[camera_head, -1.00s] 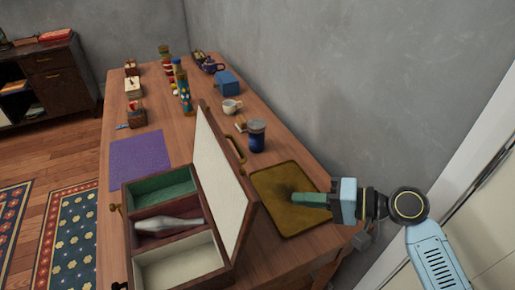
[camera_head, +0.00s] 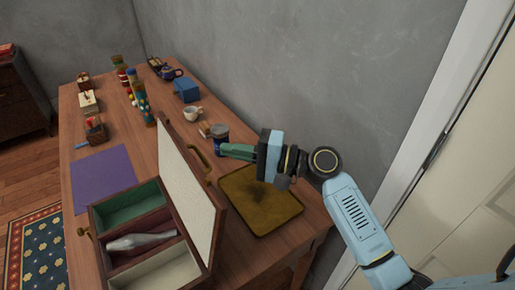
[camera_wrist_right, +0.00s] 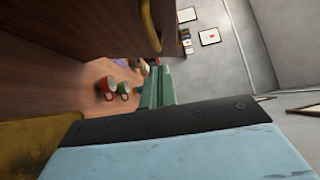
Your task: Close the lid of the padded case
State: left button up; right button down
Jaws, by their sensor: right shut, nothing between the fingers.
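The padded case (camera_head: 97,235) stands at the near end of the table with its lid (camera_head: 192,175) raised, leaning slightly right. The lid's pale padding faces left; a brass handle (camera_head: 199,163) sits on its outer side. A silvery spindle-shaped object (camera_head: 142,241) lies in the case's middle compartment. My right gripper (camera_head: 224,151) is shut and empty, right of the lid near the handle; I see no contact. In the right wrist view its green fingers (camera_wrist_right: 156,88) show beside the lid's dark outer side (camera_wrist_right: 60,28) and handle (camera_wrist_right: 151,26). My left gripper is not in view.
A golden-brown tray (camera_head: 262,205) lies right of the case, below my right arm. A purple mat (camera_head: 102,178) lies left.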

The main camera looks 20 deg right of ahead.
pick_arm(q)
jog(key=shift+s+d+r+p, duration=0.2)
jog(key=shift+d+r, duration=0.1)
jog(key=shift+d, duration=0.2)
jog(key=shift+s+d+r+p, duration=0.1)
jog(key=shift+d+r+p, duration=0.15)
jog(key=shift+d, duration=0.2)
pick_arm(e)
jog(key=shift+s+a, duration=0.25)
jog(key=shift+a, duration=0.55)
jog(key=shift+s+a, duration=0.2)
jog(key=shift+a, duration=0.55)
